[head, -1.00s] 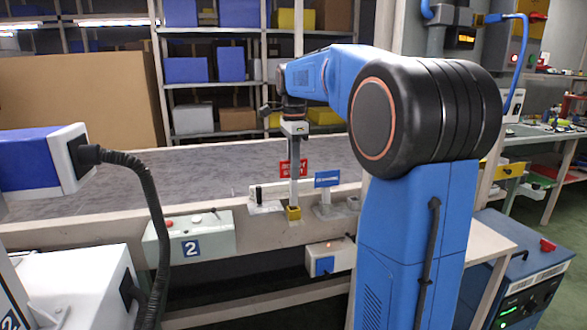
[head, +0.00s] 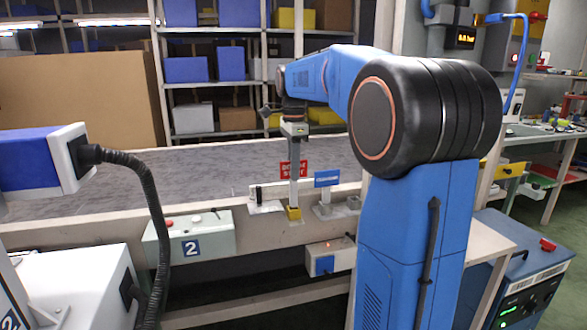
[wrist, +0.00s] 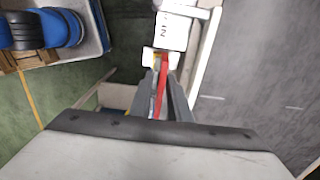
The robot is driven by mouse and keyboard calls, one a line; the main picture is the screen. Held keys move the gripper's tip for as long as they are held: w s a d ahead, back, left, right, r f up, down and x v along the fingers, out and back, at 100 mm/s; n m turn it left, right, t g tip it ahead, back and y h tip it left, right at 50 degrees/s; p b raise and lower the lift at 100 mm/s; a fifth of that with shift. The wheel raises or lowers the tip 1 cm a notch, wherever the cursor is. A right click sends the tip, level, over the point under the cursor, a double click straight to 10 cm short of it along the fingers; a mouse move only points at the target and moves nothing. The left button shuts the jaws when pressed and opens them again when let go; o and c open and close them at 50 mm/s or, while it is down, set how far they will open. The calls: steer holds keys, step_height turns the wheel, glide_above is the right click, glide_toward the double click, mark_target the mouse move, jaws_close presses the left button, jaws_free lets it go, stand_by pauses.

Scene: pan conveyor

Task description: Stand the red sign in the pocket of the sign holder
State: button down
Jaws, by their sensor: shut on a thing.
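The red sign (head: 291,168) has white lettering and stands upright beside my gripper's fingers in the head view. In the wrist view the red sign (wrist: 162,80) shows edge-on as a thin strip between two dark fingers. My gripper (head: 294,196) is shut on it and points straight down over the conveyor's near rail. A small yellow block (head: 294,213) is at the lower end of the fingers; I cannot tell what it belongs to. A pale base (head: 265,207) on the rail may be the sign holder; its pocket is not clear.
A blue sign (head: 326,178) stands on a pale base just right of my gripper. A control box (head: 190,238) marked 2 hangs on the near side of the rail. The grey conveyor belt (head: 200,170) behind is clear. A blue machine (head: 525,275) stands at the right.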

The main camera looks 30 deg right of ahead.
steer(key=shift+f, duration=2.1)
steer(key=c, duration=1.6)
jaws_free()
step_height(320, 180, up, 17)
steer(key=shift+r, duration=0.15)
steer(key=shift+s+a, duration=0.1)
